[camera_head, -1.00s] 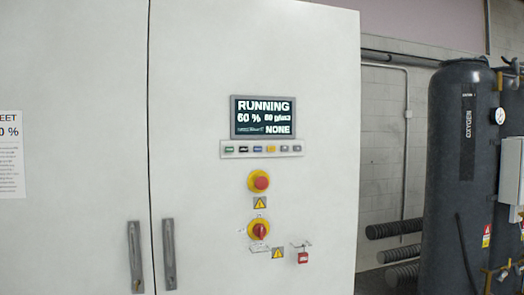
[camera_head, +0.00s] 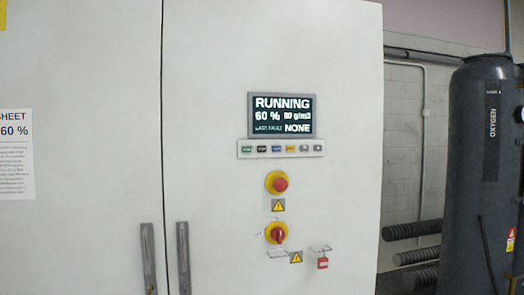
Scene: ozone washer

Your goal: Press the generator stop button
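A white cabinet (camera_head: 215,90) fills most of the head view. Its display (camera_head: 281,115) reads RUNNING, 60 %, and last fault NONE. Below the display is a strip (camera_head: 316,148) with a row of small coloured buttons. The first is green (camera_head: 246,149) and the second is a black button (camera_head: 262,149) whose label looks like STOP. A large red mushroom button (camera_head: 279,185) on a yellow ring sits below the strip. Neither of my grippers shows in the view.
Below the red button are a red rotary switch (camera_head: 277,233) on yellow and a red padlock (camera_head: 323,263). Two vertical handles (camera_head: 184,258) flank the door seam. A dark oxygen tank (camera_head: 482,180) and ribbed dark pipes (camera_head: 413,256) stand to the right of the cabinet.

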